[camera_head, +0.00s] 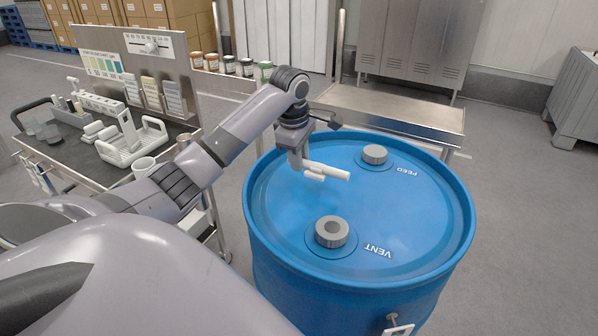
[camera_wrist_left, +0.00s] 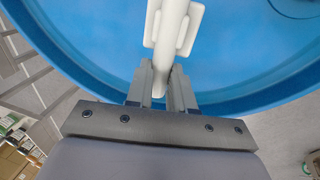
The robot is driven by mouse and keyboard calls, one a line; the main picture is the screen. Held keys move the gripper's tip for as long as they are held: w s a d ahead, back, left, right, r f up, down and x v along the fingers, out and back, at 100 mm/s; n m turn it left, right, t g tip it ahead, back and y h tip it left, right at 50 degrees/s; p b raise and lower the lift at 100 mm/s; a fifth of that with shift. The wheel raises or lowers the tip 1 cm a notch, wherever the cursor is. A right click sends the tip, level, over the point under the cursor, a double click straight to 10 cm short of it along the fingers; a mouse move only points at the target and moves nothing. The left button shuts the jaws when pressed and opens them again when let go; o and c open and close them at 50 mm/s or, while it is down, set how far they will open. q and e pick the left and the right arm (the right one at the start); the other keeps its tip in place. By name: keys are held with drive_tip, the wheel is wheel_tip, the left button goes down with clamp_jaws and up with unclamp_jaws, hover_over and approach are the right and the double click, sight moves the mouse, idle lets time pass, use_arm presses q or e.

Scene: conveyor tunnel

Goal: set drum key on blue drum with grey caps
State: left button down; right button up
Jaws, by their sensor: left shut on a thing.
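The blue drum (camera_head: 380,225) stands upright at the middle right of the head view, with its lid facing up. Its lid has two grey caps: one by the word FEED (camera_head: 375,155) at the back and one by the word VENT (camera_head: 332,232) nearer me. My left gripper (camera_head: 302,166) is over the back left part of the lid. It is shut on a white drum key (camera_head: 328,172), which points to the right between the caps. In the left wrist view the key (camera_wrist_left: 172,35) runs up from between the fingers (camera_wrist_left: 162,88). Whether the key touches the lid is unclear. My right gripper is not in view.
A cart (camera_head: 100,170) with a white caddy, a cup and a back panel stands at the left. A metal bench (camera_head: 390,108) and lockers (camera_head: 415,45) are behind the drum. Several small jars (camera_head: 230,64) stand behind my arm.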

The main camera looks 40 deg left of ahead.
sight(299, 184)
use_arm(q)
drive_tip(key=shift+f, duration=2.2)
drive_tip(key=c, duration=1)
unclamp_jaws()
drive_tip(key=shift+f, duration=0.1)
drive_tip(key=r, duration=0.4)
drive_tip(key=s+r, duration=0.1)
drive_tip(key=r, duration=0.3)
drive_tip(key=s+r, duration=0.1)
drive_tip(key=r, duration=0.3)
drive_tip(key=shift+s+d, duration=0.15)
drive_tip(key=shift+d, duration=0.2)
